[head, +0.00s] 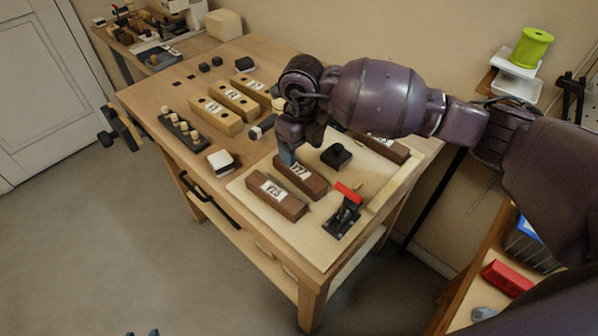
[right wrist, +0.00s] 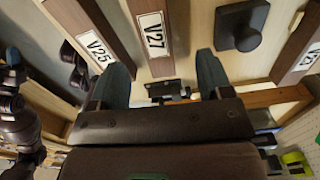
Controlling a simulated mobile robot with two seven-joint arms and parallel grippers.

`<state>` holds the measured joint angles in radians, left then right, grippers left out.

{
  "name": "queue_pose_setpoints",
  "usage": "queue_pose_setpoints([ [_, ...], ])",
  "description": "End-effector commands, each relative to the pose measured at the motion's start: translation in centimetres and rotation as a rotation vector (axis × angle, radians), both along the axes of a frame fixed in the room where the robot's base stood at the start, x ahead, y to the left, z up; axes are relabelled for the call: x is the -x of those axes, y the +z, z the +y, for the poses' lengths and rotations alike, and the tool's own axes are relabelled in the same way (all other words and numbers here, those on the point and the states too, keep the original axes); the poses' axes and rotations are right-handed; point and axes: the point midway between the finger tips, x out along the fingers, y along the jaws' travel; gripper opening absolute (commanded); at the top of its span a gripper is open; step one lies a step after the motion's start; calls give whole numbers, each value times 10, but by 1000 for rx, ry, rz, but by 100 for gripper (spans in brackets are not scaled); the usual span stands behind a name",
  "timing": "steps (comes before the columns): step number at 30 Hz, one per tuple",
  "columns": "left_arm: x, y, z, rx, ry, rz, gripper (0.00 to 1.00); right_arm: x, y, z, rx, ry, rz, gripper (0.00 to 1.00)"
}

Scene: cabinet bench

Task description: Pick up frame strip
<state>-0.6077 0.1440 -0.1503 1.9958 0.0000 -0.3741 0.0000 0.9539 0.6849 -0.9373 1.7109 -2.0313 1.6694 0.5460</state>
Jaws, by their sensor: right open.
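Dark brown wooden strips lie on the bench's pale board. The strip labelled V27 (head: 312,183) is in the middle; it also shows in the right wrist view (right wrist: 160,66). The strip labelled V25 (head: 290,208) lies nearer the front edge, and in the right wrist view (right wrist: 112,28) it is left of V27. A third dark strip (head: 396,152) lies toward the back right, partly behind my arm. My right gripper (head: 287,158) is open above the far end of V27, whose strip shows between its fingers (right wrist: 163,75). Contact is unclear. Only bluish tips of my left gripper (head: 142,333) show.
A black knobbed block (head: 336,156) and a red-handled clamp (head: 345,212) stand close to V27. A white-and-black block (head: 222,161) sits near the front edge.

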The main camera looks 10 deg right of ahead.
Motion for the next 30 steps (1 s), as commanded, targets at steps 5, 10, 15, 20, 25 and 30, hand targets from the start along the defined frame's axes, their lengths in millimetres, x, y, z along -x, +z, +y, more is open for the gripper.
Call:
queue_pose_setpoints([
  [5,0,-3,0,-2,-1,5,43,0,-24,1,-1,0,2,72],
  [10,-8,3,-1,-1,-5,-16,43,1,-32,2,-2,0,0,72],
  [15,-13,6,-2,-1,-8,-26,43,4,-52,5,-2,0,4,72],
  [20,-12,2,-2,-1,-8,-22,43,5,-73,6,-2,-1,1,72],
  [25,-10,1,-2,1,-7,-19,43,4,-78,6,-2,1,-3,72],
  [30,-9,1,-2,1,-5,-16,43,4,-78,6,-2,1,-3,65],
])
